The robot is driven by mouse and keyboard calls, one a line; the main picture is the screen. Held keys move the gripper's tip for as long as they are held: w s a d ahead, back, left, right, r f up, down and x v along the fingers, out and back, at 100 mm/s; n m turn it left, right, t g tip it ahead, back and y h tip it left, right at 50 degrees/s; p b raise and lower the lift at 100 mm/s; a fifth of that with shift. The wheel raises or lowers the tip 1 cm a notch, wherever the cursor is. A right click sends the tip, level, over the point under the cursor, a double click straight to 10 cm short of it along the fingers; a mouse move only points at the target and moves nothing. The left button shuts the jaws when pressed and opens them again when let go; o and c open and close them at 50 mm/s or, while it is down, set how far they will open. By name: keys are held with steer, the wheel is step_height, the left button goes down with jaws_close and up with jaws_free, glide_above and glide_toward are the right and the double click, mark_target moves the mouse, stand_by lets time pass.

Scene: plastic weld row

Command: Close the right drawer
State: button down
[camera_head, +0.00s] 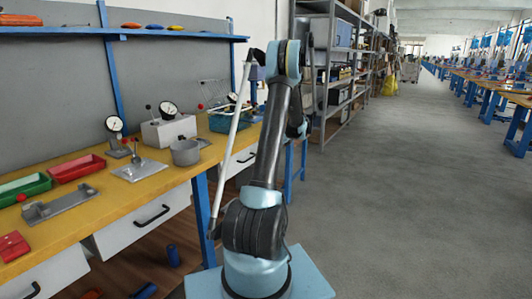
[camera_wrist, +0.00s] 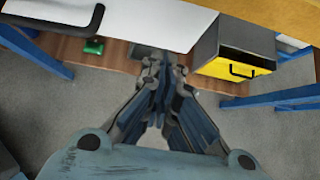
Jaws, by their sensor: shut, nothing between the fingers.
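The bench has several white drawers with black handles. The right-hand one (camera_head: 236,168) shows partly behind my arm in the head view, its black handle at its right. I cannot tell how far out it stands. In the wrist view a white drawer front (camera_wrist: 150,22) spans the top, with a black handle (camera_wrist: 96,22) at its left. My gripper (camera_wrist: 160,62) is shut and empty, its fingertips just below the lower edge of that front; I cannot tell if they touch it. In the head view my arm hides the fingertips.
A grey box with a yellow front (camera_wrist: 238,66) and black handle is right of my fingers. Blue bench legs (camera_wrist: 290,95) stand at both sides. Tools and trays lie on the yellow bench top (camera_head: 85,212). A shelf (camera_head: 330,70) stands behind; the aisle floor (camera_head: 410,190) is clear.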

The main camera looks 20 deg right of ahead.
steer(key=v, duration=0.9)
steer(key=s+a+r+n+g+h, duration=0.1)
steer(key=s+a+r+n, duration=0.25)
steer(key=s+a, duration=0.4)
steer(key=s+a+r+n+g, duration=0.1)
steer(key=s+a+r+n, duration=0.3)
steer(key=a, duration=0.7)
steer(key=s+a+r+n+g+h, duration=0.1)
steer(key=s+a+r+n+g, duration=0.1)
steer(key=s+a+n, duration=0.65)
steer(key=s+a+f+n+h, duration=0.1)
steer(key=s+a+n, duration=0.1)
steer(key=s+a, duration=0.4)
steer(key=s+a+f+n+h, duration=0.1)
steer(key=s+a+f+n, duration=0.15)
steer(key=s, duration=0.55)
steer(key=s+a+f+n, duration=0.1)
steer(key=s+f+n, duration=0.3)
steer(key=s, duration=0.3)
steer(key=s+a+f+n+h, duration=0.1)
steer(key=s+f+n, duration=0.2)
steer(key=s, duration=0.3)
steer(key=shift+s+f+n+g+h, duration=0.3)
steer(key=shift+s+f+n+g, duration=0.1)
steer(key=shift+n, duration=0.15)
steer(key=shift+a, duration=0.1)
